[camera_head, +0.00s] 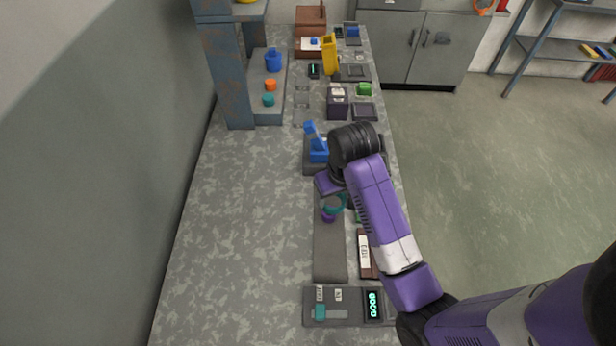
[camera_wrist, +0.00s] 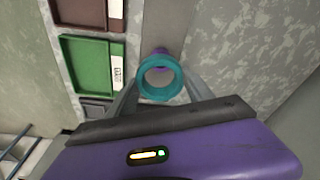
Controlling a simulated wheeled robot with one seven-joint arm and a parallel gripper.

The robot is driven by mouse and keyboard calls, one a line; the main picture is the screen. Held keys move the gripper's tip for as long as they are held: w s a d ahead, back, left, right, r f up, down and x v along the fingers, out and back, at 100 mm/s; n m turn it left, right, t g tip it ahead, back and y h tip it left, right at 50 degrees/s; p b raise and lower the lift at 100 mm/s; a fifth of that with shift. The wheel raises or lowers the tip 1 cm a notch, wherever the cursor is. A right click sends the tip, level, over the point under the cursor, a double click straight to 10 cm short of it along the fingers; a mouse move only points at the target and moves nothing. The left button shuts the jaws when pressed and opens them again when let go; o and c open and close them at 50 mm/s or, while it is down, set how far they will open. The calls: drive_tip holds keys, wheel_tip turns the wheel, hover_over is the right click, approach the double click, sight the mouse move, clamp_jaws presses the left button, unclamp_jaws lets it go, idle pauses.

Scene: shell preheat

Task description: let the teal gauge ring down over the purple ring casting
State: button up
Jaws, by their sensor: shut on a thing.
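The teal gauge ring (camera_wrist: 160,97) is held between the two fingers of my gripper (camera_wrist: 161,86) in the wrist view. In the head view the teal ring (camera_head: 342,205) shows below my wrist. The purple ring casting (camera_wrist: 159,51) peeks out past the ring's far edge in the wrist view. In the head view the casting (camera_head: 328,217) sits on a long grey-brown strip (camera_head: 330,255), just left of and below the teal ring. The two look offset. I cannot tell the height gap between them.
A green tray (camera_wrist: 88,66) and a brown tray (camera_wrist: 80,12) lie beside the strip. A panel with a green display (camera_head: 374,304) stands at the near end. A blue-handled device (camera_head: 318,152) stands beyond my wrist. The bench's left side is clear.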

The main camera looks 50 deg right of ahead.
sight(330, 212)
drive_tip(key=shift+w+f, duration=0.2)
drive_tip(key=shift+f, duration=1)
drive_tip(key=shift+w+f, duration=0.15)
drive_tip(key=shift+f, duration=1.05)
drive_tip(key=shift+f+b, duration=0.65)
drive_tip(key=shift+f, duration=1.25)
drive_tip(key=shift+p, duration=0.45)
drive_tip(key=o, duration=1.5)
